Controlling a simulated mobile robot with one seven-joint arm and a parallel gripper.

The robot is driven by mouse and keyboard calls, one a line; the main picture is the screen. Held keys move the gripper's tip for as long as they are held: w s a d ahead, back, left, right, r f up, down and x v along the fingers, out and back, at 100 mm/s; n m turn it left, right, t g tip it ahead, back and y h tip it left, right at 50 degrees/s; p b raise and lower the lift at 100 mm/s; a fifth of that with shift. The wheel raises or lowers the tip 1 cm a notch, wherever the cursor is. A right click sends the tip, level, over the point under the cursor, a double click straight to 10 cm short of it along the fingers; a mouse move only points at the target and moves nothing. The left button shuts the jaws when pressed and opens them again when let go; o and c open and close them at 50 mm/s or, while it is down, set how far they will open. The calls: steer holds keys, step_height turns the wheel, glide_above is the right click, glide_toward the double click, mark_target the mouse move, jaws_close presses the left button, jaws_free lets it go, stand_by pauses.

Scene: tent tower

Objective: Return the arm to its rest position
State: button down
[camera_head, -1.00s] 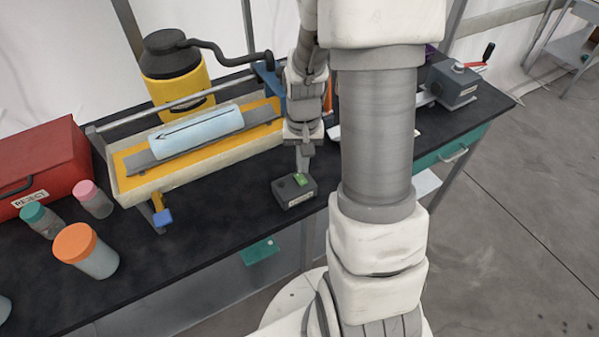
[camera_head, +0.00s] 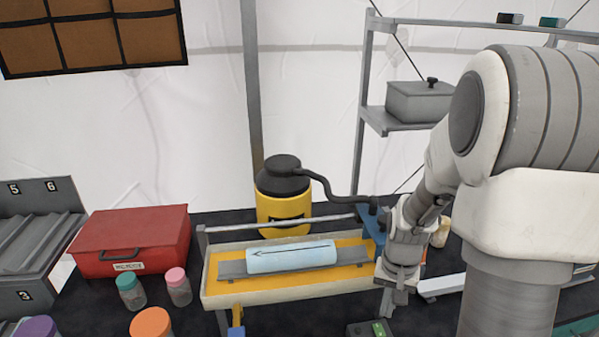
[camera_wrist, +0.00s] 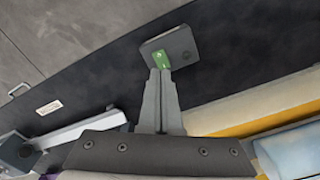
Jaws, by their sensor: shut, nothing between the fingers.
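My gripper (camera_wrist: 160,82) is shut and empty in the wrist view, with its fingertips close to the green button on a small dark grey box (camera_wrist: 168,48); I cannot tell whether they touch. In the head view my gripper (camera_head: 386,308) points down above the dark table, just right of the cream tray and above the box (camera_head: 371,329), which is cut by the lower edge. My arm stands large at the right of the head view and hides part of the table and shelf.
A cream and yellow tray (camera_head: 222,296) holds a pale blue cylinder (camera_head: 290,256) with an arrow. A yellow canister (camera_head: 284,212) with a black hose stands behind it. A red box (camera_head: 130,240) and several lidded jars (camera_head: 178,288) are left. A metal shelf (camera_head: 366,100) stands behind my arm.

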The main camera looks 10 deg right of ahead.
steer(key=s+a+r+n+t, duration=0.2)
steer(key=s+a+r, duration=0.1)
steer(key=r, duration=0.4)
steer(key=s+a+r+n+t, duration=0.1)
steer(key=s+a+r, duration=0.3)
steer(key=r, duration=0.3)
steer(key=s+a+r+n+t, duration=0.2)
steer(key=s+r, duration=0.3)
steer(key=r, duration=0.3)
steer(key=shift+s+a+n+t, duration=0.2)
steer(key=shift+a+n+t, duration=0.1)
steer(key=shift+a, duration=0.45)
